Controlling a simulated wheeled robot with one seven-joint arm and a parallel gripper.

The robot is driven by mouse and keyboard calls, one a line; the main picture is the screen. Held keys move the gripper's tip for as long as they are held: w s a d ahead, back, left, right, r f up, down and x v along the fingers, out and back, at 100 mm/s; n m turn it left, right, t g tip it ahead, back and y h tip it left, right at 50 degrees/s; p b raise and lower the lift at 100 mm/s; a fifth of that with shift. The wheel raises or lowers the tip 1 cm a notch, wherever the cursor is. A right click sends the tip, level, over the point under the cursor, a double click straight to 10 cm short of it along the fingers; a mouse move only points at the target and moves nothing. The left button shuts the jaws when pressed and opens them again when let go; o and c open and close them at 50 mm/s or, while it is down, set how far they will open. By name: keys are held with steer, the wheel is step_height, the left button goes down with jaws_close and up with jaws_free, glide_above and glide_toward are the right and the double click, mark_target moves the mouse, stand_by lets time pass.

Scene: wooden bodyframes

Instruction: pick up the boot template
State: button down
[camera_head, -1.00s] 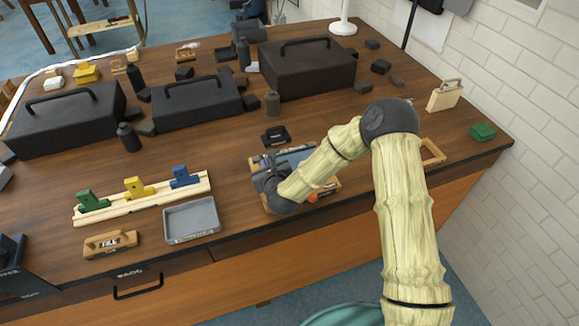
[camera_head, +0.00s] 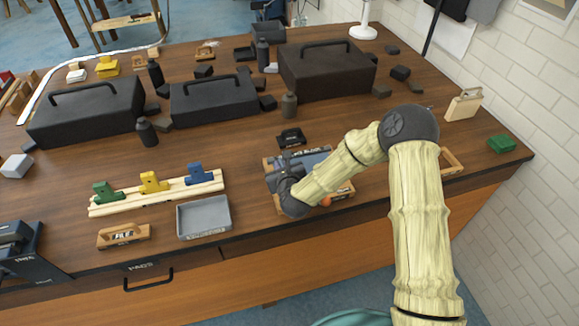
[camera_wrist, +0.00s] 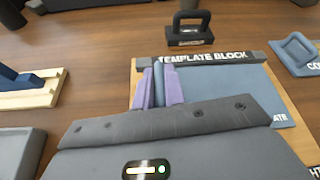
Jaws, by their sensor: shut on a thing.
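The boot template, a flat blue-grey plate (camera_wrist: 225,95), lies on a wooden board with a dark bar marked "TEMPLATE BLOCK" (camera_wrist: 215,58). Only the end of the plate's lettering, "ATE", shows. In the head view the template (camera_head: 312,160) is partly covered by my arm. My gripper (camera_wrist: 158,88) is over the left part of the board, its purple fingers shut on a thin blue-grey upright piece that appears to belong to the template. My gripper's dark body hides the near part of the board. I see no clear gap under the plate.
A small black handled block (camera_head: 291,138) stands behind the board. A grey tray (camera_head: 204,217) and a rack with coloured clips (camera_head: 155,192) are to the left. Black toolboxes (camera_head: 213,100) stand farther back. A wooden frame (camera_head: 452,161) lies to the right.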

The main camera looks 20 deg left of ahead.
step_height(320, 180, up, 10)
steer(key=shift+w+r+b, duration=0.1)
steer(key=shift+b, duration=0.75)
